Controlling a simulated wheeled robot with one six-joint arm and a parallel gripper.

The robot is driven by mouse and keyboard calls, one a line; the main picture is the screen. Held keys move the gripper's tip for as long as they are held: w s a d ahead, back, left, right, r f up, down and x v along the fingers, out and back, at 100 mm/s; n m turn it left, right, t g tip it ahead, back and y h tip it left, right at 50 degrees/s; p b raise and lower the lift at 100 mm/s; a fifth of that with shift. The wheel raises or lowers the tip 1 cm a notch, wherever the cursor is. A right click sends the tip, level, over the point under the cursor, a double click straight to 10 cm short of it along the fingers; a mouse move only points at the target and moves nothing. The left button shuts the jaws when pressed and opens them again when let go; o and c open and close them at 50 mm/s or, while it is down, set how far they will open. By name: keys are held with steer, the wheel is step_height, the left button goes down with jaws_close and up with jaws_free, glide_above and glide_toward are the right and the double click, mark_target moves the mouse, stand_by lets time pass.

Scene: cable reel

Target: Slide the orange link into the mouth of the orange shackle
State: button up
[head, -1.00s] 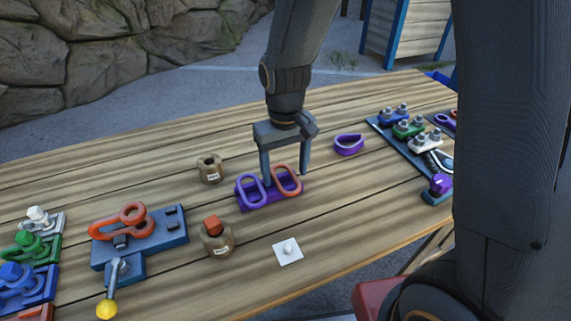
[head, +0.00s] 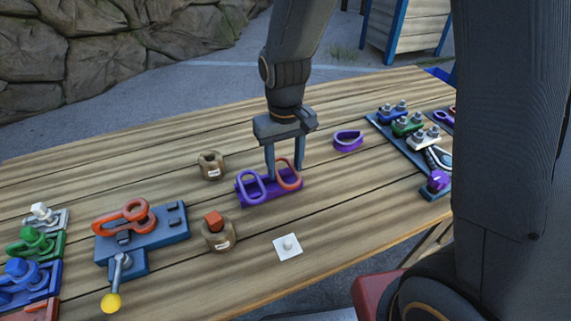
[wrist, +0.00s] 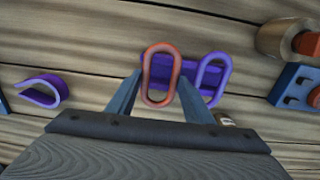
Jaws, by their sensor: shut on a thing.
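The orange link (head: 298,177) stands upright at the right end of a purple holder (head: 262,199), beside a purple link (head: 242,188). My gripper (head: 285,173) points down over the holder with its fingers closed on the orange link. In the wrist view the orange link (wrist: 147,77) sits between the two fingers, and the purple holder (wrist: 184,88) lies behind it. The orange shackle (head: 124,216) lies on a blue fixture (head: 165,234) at the left of the table. Which way its mouth opens is hard to tell.
A yellow-knobbed lever (head: 112,301) is at the fixture's front. A white plate (head: 283,252) lies in front; a purple loop (head: 348,146) is to the right.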

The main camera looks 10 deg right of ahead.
step_height(320, 180, up, 6)
steer(key=p, duration=0.4)
steer(key=shift+p, duration=0.35)
steer(key=shift+f, duration=0.1)
